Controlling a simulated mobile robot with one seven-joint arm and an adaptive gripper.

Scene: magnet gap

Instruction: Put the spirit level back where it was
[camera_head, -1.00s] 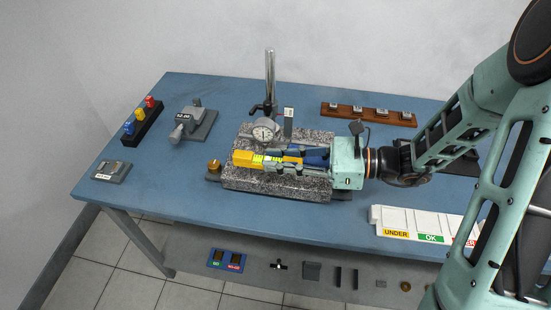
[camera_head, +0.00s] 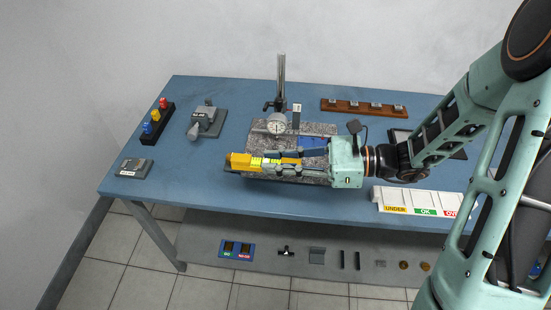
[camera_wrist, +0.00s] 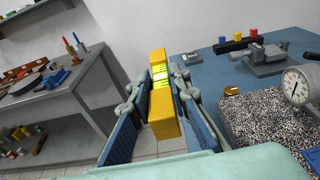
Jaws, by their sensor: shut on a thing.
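The yellow spirit level (camera_head: 240,161) is gripped between the blue-padded fingers of my gripper (camera_head: 285,162), its yellow end sticking out to the left. In the head view it appears over the front-left part of the granite plate (camera_head: 325,128). In the wrist view the level (camera_wrist: 164,118) lies between both fingers of my gripper (camera_wrist: 160,92), with bright yellow-green vials on it. There it appears beside the granite plate (camera_wrist: 250,115), with floor and wall behind it. The fingers hide part of the level. Its height above the bench is hard to tell.
A dial gauge (camera_head: 276,124) on a post stands behind the gripper. A white sorting tray (camera_head: 405,198) is at front right, a wooden rack (camera_head: 362,107) at the back. Another bench (camera_wrist: 50,95) with tools shows left in the wrist view.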

